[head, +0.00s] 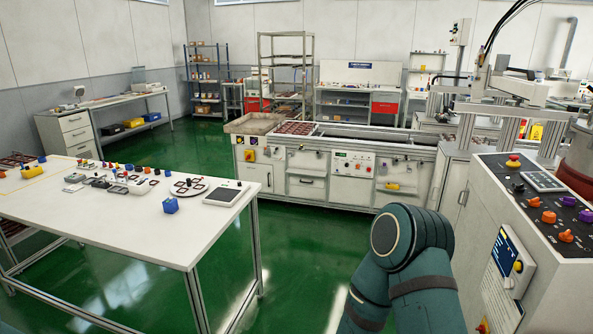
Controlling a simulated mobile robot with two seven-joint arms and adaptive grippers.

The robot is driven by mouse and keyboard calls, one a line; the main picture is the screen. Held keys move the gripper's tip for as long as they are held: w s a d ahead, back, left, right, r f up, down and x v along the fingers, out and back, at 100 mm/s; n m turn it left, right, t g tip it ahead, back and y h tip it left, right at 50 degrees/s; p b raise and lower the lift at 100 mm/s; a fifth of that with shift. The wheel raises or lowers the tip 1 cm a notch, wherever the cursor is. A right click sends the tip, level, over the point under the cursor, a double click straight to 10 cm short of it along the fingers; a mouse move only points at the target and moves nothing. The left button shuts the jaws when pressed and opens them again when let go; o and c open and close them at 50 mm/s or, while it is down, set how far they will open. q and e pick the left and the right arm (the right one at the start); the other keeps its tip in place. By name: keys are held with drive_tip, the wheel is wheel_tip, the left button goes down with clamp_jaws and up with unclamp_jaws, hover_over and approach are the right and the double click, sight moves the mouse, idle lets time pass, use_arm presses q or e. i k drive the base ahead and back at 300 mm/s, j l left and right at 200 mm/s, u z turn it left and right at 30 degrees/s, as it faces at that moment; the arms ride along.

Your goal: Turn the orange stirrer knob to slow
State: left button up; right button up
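A control panel (500,172) with a dark sloping top stands at the right edge. It carries orange knobs, one near the middle (548,217), one nearer the front (566,236) and a smaller one further back (534,202). The labels are too small to read, so I cannot tell which is the stirrer knob or its setting. Neither gripper is in view. A teal link of one of my arms rises at the bottom, left of the panel, apart from the knobs in the picture.
Purple knobs (568,200), a red-topped button (513,160) and a small display (544,181) share the panel. A yellow-buttoned box (513,262) hangs on its front. A white table (110,225) with small parts stands left, a conveyor bench (330,190) behind. Green floor between is clear.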

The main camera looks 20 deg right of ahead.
sight(566, 236)
drive_tip(key=i+l+z, duration=0.1)
drive_tip(key=i+z, duration=0.55)
drive_tip(key=z, duration=0.15)
drive_tip(key=i+z, duration=0.4)
